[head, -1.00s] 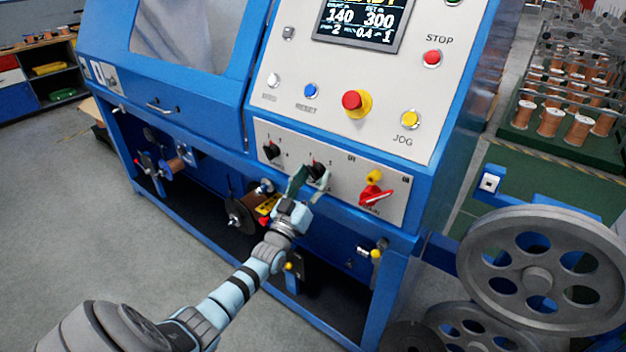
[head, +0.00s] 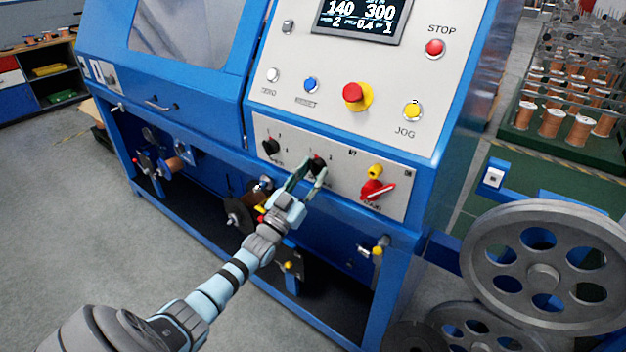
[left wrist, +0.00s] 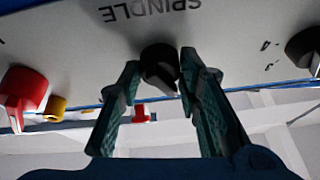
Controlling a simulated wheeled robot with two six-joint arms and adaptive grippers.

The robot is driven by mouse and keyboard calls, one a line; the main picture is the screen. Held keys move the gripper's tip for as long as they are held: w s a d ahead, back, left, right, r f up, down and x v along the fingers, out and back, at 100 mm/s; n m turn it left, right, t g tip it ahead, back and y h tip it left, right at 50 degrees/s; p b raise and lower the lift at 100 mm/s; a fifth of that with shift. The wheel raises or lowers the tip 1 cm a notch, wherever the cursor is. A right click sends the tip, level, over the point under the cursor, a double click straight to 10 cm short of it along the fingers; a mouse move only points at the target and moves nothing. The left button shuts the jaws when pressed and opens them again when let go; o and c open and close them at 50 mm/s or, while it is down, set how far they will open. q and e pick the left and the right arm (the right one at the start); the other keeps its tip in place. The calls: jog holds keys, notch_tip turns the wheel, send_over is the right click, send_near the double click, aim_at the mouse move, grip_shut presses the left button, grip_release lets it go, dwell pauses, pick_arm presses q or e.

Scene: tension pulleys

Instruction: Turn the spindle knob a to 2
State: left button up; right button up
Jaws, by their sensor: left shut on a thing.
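The spindle knob (head: 317,163) is the black knob in the middle of the grey lower panel. In the left wrist view, where the panel appears upside down, this knob (left wrist: 160,66) sits by the word SPINDLE. My left gripper (head: 311,170) reaches it from below and in front. Its green fingers stand on either side of the knob in the left wrist view, shut on it. The right finger visibly touches it. My right gripper is not in view.
Another black knob (head: 270,147) is left of the spindle knob. A red rotary switch (head: 374,190) with a yellow part is to its right. Buttons and a red emergency stop (head: 353,92) are above. A large grey pulley wheel (head: 543,268) stands at the right.

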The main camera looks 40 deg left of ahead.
pick_arm(q)
jog(key=m+h, duration=0.1)
jog(key=m, duration=0.1)
jog(key=m+h+b, duration=0.1)
jog(key=m, duration=0.1)
jog(key=m+h+b, duration=0.1)
jog(key=m, duration=0.2)
jog(key=shift+a+f+g+h, duration=0.1)
jog(key=shift+a+g+h, duration=0.1)
jog(key=shift+g+h, duration=0.1)
jog(key=m+g+h+b, duration=0.1)
jog(key=m+h, duration=0.1)
jog(key=m, duration=0.3)
jog(key=shift+a, duration=0.15)
jog(key=m, duration=0.1)
jog(key=m+g+h, duration=0.1)
jog(key=m, duration=0.1)
jog(key=shift+r+h, duration=0.25)
jog(key=shift+h, duration=0.05)
jog(key=shift+a+r+m+g+h+p, duration=0.2)
jog(key=shift+m+g, duration=0.3)
jog(key=shift+m, duration=0.55)
jog(key=shift+d+f+m+g+h+p, duration=0.1)
jog(key=shift+m+g+p, duration=0.3)
jog(key=shift+m, duration=0.65)
